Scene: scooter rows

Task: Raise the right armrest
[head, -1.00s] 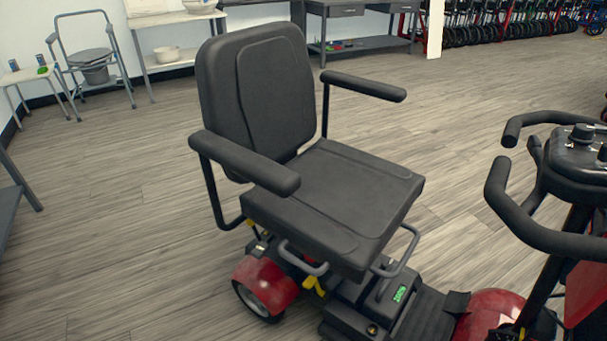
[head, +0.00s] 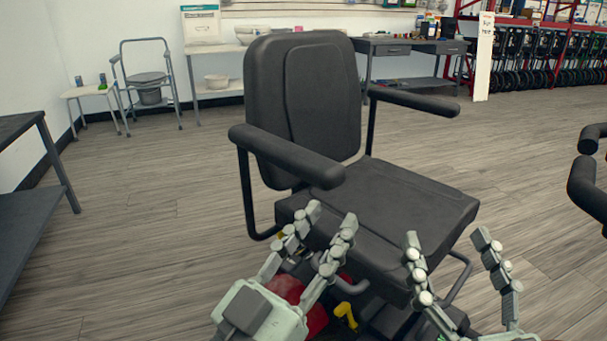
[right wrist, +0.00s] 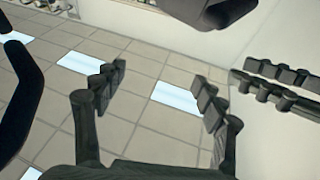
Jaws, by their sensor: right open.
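The scooter seat (head: 405,200) is black with a tall backrest (head: 305,105). The armrest on the picture's left (head: 285,155), the seated rider's right, lies about level above the seat side on a bent tube. The other armrest (head: 413,101) is also level. My left gripper (head: 331,217) is open and empty, in front of the seat and below the left-hand armrest's front end. My right gripper (head: 447,240) is open and empty, in front of the seat's front edge. The right wrist view shows its spread fingers (right wrist: 157,92) with nothing between them.
Part of the scooter's handlebar (head: 590,180) shows at the right edge. A grey table (head: 40,200) stands at the left. A commode chair (head: 150,85) and a desk (head: 410,50) stand at the back wall. Floor left of the seat is clear.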

